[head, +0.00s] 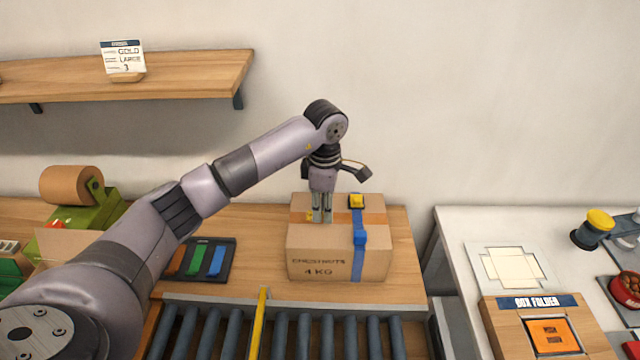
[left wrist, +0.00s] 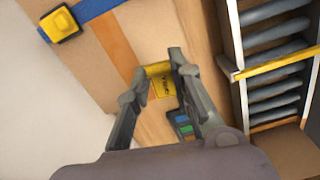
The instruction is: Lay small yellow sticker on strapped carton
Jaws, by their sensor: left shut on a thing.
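The strapped carton (head: 305,240) stands on the wooden table, with brown tape across its top and "CHESTNUTS 4 KG" on its front. A blue strap (head: 359,262) runs over its right side, with a yellow piece (head: 357,201) on top. My left gripper (head: 321,220) points down at the carton's top, left of the strap. It is shut on the small yellow sticker (head: 310,216), which shows dark print in the left wrist view (left wrist: 163,88). I cannot tell whether the sticker touches the carton. My right gripper is not in view.
A roller conveyor (head: 290,335) with a yellow bar (head: 258,325) lies in front of the carton. A dark tray of coloured strips (head: 208,260) is to its left.

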